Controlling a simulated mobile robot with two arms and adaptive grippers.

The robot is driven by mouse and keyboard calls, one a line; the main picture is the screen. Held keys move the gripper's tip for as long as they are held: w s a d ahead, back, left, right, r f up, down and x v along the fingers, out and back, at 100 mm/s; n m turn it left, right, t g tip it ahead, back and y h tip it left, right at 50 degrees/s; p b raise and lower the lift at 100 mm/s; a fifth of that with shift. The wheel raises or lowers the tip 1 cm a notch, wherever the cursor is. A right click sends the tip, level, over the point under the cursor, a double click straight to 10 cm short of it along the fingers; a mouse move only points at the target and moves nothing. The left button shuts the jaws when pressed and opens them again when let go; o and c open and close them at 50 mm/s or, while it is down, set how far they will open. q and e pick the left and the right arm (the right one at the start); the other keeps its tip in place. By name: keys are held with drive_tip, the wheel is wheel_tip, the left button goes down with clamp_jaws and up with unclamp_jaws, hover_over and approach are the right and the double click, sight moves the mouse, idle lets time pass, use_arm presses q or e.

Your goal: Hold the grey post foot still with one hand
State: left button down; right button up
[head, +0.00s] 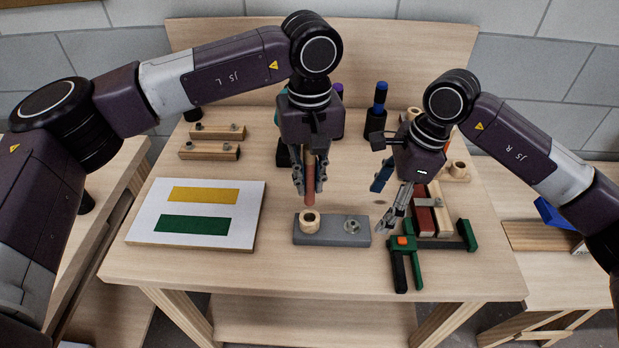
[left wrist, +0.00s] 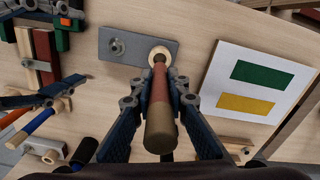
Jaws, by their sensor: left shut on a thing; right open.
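The grey post foot (head: 345,238) lies flat near the middle of the table, with a pale wooden ring socket (head: 309,221) at its left end and a metal bolt (head: 351,226) at its right. The foot also shows in the left wrist view (left wrist: 122,45). My left gripper (head: 310,184) is shut on a reddish-brown round post (left wrist: 160,100), upright above the socket. Its lower end appears just above the ring; the exact gap is hard to tell. My right gripper (head: 387,196) is open and empty, right of the foot and apart from it.
A white board with yellow and green bars (head: 153,230) lies left. Painted battens (head: 424,216) and a green clamp (head: 402,262) lie right of the foot. Wooden blocks (head: 209,151) and handled tools (head: 377,115) stand behind. Table in front of the foot is clear.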

sight(364, 227)
drive_tip(key=shift+x, duration=3.9)
drive_tip(key=shift+c, duration=0.4)
drive_tip(key=shift+r, duration=0.1)
drive_tip(key=c, duration=1)
